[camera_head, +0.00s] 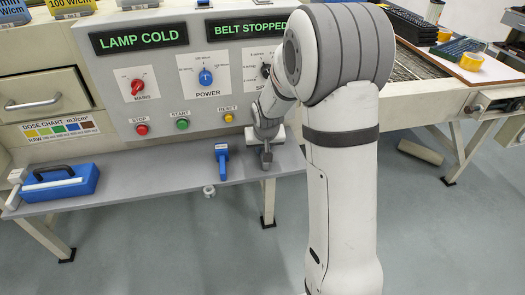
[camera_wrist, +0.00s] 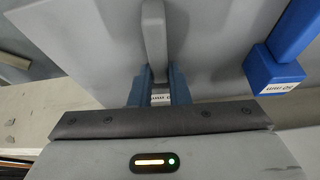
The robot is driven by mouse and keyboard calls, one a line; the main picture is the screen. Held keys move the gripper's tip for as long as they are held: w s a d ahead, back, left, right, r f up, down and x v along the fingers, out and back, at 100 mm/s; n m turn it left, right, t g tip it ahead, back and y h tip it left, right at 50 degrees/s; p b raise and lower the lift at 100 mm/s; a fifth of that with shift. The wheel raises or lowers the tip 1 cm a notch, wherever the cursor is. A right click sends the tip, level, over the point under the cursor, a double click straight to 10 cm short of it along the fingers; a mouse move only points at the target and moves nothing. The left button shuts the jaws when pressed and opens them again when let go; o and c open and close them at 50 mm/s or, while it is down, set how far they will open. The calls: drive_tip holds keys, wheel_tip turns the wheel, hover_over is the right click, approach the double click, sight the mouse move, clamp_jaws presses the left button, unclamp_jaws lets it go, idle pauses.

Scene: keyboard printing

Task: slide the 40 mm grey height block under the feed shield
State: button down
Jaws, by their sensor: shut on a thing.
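The grey height block shows in the wrist view as a long grey bar (camera_wrist: 154,35) with a small pale label at its near end, too small to read. My gripper (camera_wrist: 158,82) has its two blue fingers shut on that near end, one on each side. In the head view my gripper (camera_head: 267,140) is at the grey shelf below the control panel, and the grey block there is small and hard to make out. I cannot tell whether the block touches the shelf. I cannot identify the feed shield in either view.
A blue height block (camera_head: 221,160) stands just left of my gripper on the shelf (camera_head: 150,184); it also shows at the right of the wrist view (camera_wrist: 277,68). The panel (camera_head: 160,95) rises behind; the shelf between is clear.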

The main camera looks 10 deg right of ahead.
drive_tip(key=shift+s+r, duration=0.2)
drive_tip(key=shift+r, duration=0.25)
drive_tip(key=r, duration=0.4)
drive_tip(key=r+p, duration=0.1)
drive_tip(key=r, duration=0.1)
drive_tip(key=shift+s+r, duration=0.2)
drive_tip(key=shift+s, duration=0.1)
drive_tip(key=s, duration=1.9)
drive_tip(key=shift+f, duration=0.15)
drive_tip(key=c, duration=1.9)
unclamp_jaws()
drive_tip(key=shift+c, duration=0.2)
clamp_jaws()
